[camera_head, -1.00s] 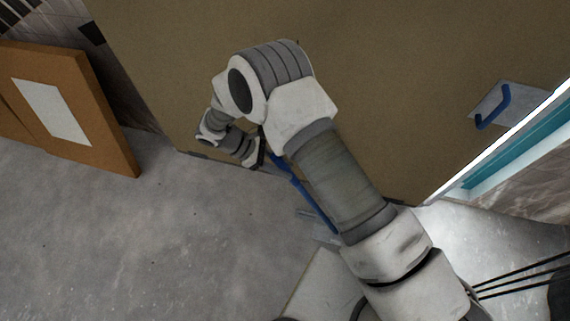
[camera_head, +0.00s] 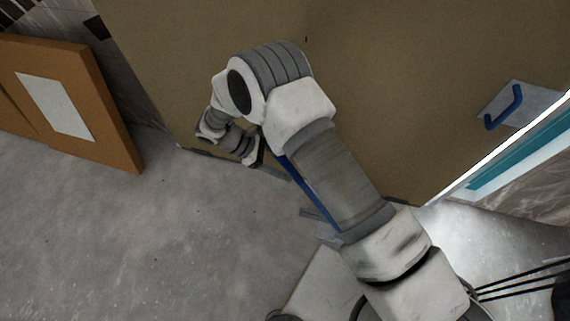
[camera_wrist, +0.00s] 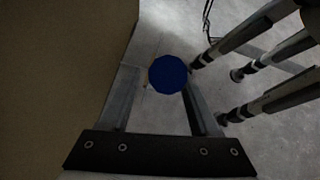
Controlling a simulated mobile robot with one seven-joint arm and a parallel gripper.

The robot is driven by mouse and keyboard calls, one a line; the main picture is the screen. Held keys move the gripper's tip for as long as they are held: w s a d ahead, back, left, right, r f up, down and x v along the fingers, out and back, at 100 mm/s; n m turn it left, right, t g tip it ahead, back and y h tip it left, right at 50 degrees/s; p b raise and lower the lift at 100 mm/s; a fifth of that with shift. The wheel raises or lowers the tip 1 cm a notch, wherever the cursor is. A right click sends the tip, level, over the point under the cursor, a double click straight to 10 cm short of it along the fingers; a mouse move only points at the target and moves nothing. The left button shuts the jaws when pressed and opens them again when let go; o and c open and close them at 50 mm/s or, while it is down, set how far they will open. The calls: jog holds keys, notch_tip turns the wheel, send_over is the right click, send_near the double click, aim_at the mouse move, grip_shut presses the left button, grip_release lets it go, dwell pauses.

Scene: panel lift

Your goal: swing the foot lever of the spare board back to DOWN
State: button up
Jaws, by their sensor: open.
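The spare board (camera_head: 400,95) is a large brown panel filling the back of the head view. A blue lever (camera_head: 310,190) slants along its foot, partly hidden behind my arm. Its lower right end meets a grey metal piece on the floor. My gripper (camera_head: 260,156) is low by the board's foot, near the lever's upper left end. In the wrist view my gripper (camera_wrist: 158,92) is open, its two fingers apart. A round blue end (camera_wrist: 168,74), seemingly the lever's, shows between the fingertips. I cannot tell whether it touches either finger.
A blue pull handle (camera_head: 504,108) on a grey plate sits on the board at right. Orange-brown panels (camera_head: 110,120) lean at the left. Several dark and pale rods (camera_wrist: 262,65) stand close right of my gripper. The floor (camera_head: 130,240) at left is clear.

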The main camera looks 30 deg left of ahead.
jog(key=shift+r, duration=0.1)
jog(key=shift+a+r, duration=0.2)
jog(key=shift+r, duration=0.05)
jog(key=p+v, duration=0.2)
jog(key=v, duration=1.4)
jog(key=shift+s+a+p, duration=0.15)
jog(key=shift+a+p, duration=0.15)
jog(key=shift+p, duration=0.05)
jog(key=shift+r, duration=0.15)
